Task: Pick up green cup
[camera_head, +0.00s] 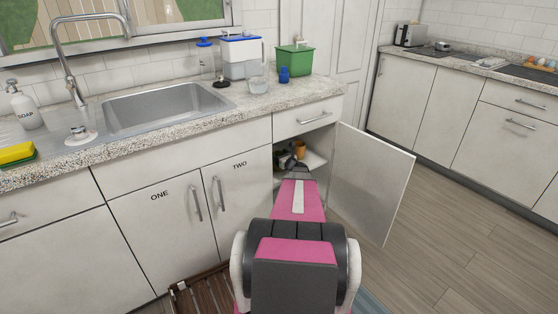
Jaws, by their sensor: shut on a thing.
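My arm reaches into the open lower cabinet below the counter's right end. My gripper (287,163) is small, dark and partly hidden by my own arm. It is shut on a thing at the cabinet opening. A small dark green shape, which looks like the green cup (280,154), is right at its fingertips. The contact itself is too small to make out. An orange-yellow cup (299,149) stands just behind and to the right, inside the cabinet.
The cabinet door (372,185) stands open to the right of my arm. A drawer (305,118) is above the opening. On the counter (200,122) are a green box (294,60), a blue cup (283,75) and a clear container (258,84). The floor at right is clear.

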